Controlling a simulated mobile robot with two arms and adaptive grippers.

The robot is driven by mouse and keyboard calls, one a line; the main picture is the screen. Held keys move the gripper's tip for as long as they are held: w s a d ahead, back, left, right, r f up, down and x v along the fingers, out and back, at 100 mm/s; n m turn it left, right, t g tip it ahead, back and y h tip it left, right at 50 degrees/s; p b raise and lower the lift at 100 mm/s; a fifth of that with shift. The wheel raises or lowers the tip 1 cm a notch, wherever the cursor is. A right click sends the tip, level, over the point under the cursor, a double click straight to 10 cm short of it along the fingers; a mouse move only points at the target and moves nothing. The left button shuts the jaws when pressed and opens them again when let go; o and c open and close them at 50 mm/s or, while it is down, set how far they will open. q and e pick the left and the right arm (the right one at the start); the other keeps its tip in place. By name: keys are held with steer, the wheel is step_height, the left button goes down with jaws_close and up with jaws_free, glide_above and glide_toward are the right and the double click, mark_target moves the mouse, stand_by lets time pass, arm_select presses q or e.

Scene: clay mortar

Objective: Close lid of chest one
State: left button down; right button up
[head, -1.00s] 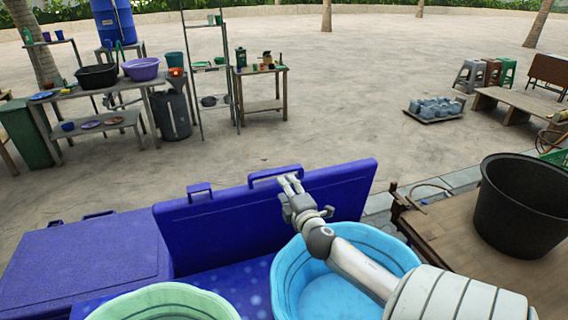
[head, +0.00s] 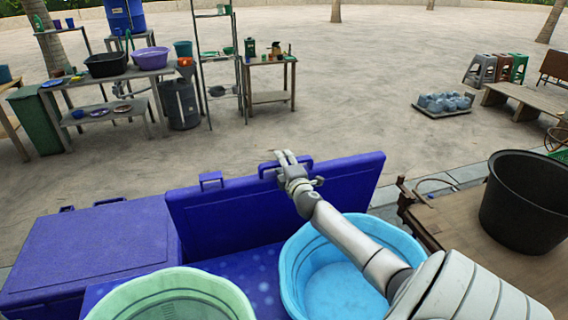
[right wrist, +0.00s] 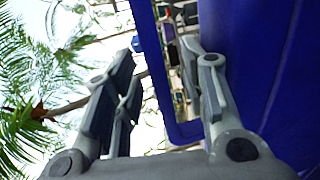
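A blue chest lid (head: 225,215) stands raised, with a loop handle (head: 268,169) on its top edge. My right gripper (head: 287,158) is at this handle in the head view. In the right wrist view my right gripper (right wrist: 165,85) has its fingers spread, with the blue handle bar (right wrist: 160,90) between them and the lid (right wrist: 265,70) to the right. I cannot tell whether a finger touches the bar. A second blue chest (head: 90,250) at the left has its lid down. My left gripper is not in view.
A green basin (head: 130,305) and a light blue basin (head: 292,275) stand in front of the raised lid. A black tub (head: 525,205) sits on a wooden table (head: 470,240) at the right. Behind the lid is open ground; shelves and small tables stand farther back left.

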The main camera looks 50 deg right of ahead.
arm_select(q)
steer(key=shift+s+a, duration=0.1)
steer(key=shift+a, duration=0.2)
arm_select(e)
steer(key=shift+c, duration=0.4)
jaws_close()
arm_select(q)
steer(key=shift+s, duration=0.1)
